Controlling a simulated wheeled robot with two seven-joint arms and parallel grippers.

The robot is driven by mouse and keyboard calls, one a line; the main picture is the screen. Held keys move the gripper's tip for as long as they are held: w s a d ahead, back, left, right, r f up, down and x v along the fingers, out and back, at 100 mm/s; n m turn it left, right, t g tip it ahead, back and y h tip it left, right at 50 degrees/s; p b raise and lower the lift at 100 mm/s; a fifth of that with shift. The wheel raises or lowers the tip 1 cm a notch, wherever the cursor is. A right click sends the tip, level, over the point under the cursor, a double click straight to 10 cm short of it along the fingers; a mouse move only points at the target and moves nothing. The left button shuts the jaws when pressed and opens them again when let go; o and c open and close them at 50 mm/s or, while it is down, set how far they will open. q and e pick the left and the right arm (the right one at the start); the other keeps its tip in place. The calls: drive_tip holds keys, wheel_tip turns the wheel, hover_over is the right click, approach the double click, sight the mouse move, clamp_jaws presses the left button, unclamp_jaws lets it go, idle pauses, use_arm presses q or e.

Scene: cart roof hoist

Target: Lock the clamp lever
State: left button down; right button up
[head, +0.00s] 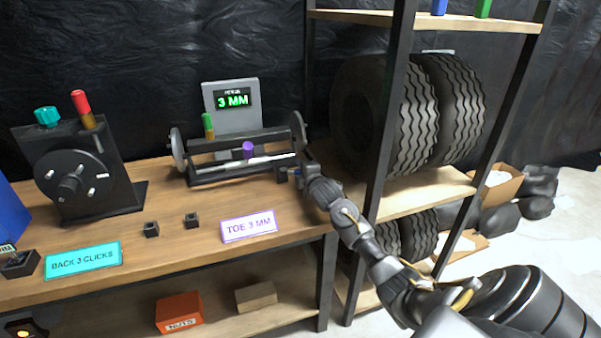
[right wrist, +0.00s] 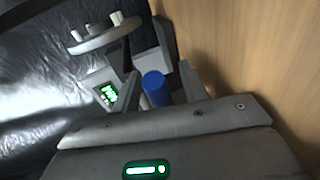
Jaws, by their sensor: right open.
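A toe fixture (head: 240,168) with a disc at each end stands on the bench. It carries an upright green handle (head: 208,123) and a purple knob (head: 248,149). My right gripper (head: 286,173) is at its right front end. In the right wrist view, a blue cylindrical handle (right wrist: 157,88) stands between the open fingers of this gripper (right wrist: 158,92); I cannot tell whether they touch it. No label marks the clamp lever; the blue handle may be its grip. Its base is hidden behind the gripper. My left gripper is out of view.
A display (head: 232,99) behind the fixture reads 3 MM. A black device (head: 75,170) with a red handle stands at the left. A "TOE 3 MM" sign (head: 249,226) lies in front. A tire rack (head: 394,110) borders the bench on the right.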

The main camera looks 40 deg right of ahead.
clamp_jaws()
idle(0.3)
